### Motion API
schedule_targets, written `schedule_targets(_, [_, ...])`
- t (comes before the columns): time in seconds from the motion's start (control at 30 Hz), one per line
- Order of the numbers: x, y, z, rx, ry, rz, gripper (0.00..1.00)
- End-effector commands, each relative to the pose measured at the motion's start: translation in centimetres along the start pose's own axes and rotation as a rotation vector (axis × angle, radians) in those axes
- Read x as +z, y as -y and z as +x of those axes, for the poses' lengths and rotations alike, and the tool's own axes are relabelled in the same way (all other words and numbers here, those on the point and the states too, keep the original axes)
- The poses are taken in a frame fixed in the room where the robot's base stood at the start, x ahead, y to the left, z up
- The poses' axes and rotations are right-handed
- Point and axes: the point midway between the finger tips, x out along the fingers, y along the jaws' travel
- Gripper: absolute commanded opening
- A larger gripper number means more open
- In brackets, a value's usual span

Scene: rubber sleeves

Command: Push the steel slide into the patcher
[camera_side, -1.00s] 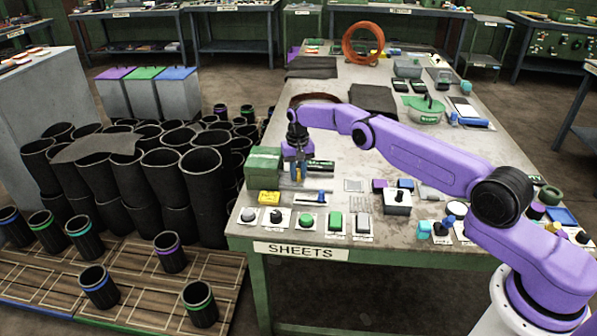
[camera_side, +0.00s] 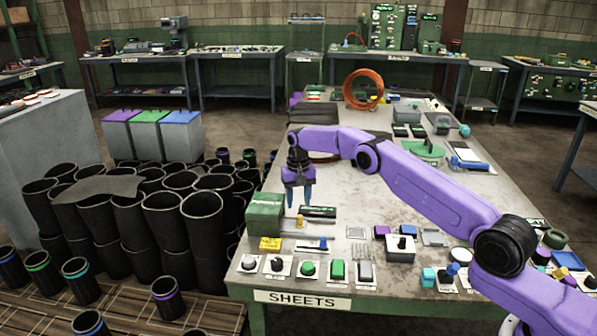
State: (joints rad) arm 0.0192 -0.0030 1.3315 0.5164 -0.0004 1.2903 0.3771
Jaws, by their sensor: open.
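The patcher appears to be the green box (camera_side: 265,213) at the left edge of the bench in the side view. A thin, pale strip, which looks like the steel slide (camera_side: 318,222), lies to its right and carries a small yellow knob (camera_side: 300,221). Whether the strip's left end is inside the box cannot be told. My gripper (camera_side: 299,204) is open and empty, pointing down just right of the box and over the knob. Its blue fingertips look a little above the knob, apart from it.
A black labelled bar (camera_side: 319,211) lies just behind the strip. A yellow block (camera_side: 270,244) and a row of buttons and switches (camera_side: 308,268) fill the bench front. Black sleeves (camera_side: 165,215) crowd the floor at left. The bench (camera_side: 375,205) middle is mostly clear.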

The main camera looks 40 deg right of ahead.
Motion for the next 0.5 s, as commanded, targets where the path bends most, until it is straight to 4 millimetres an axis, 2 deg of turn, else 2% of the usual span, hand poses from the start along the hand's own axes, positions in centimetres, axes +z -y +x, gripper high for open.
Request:
schedule_targets(0.03, [-0.1, 0.0, -1.2, -0.001, -0.003, 0.0, 0.47])
schedule_targets(0.33, [-0.1, 0.0, -7.5, -0.002, -0.005, 0.0, 0.47])
schedule_targets(0.5, [-0.1, 0.1, -8.7, -0.001, -0.004, 0.0, 0.47])
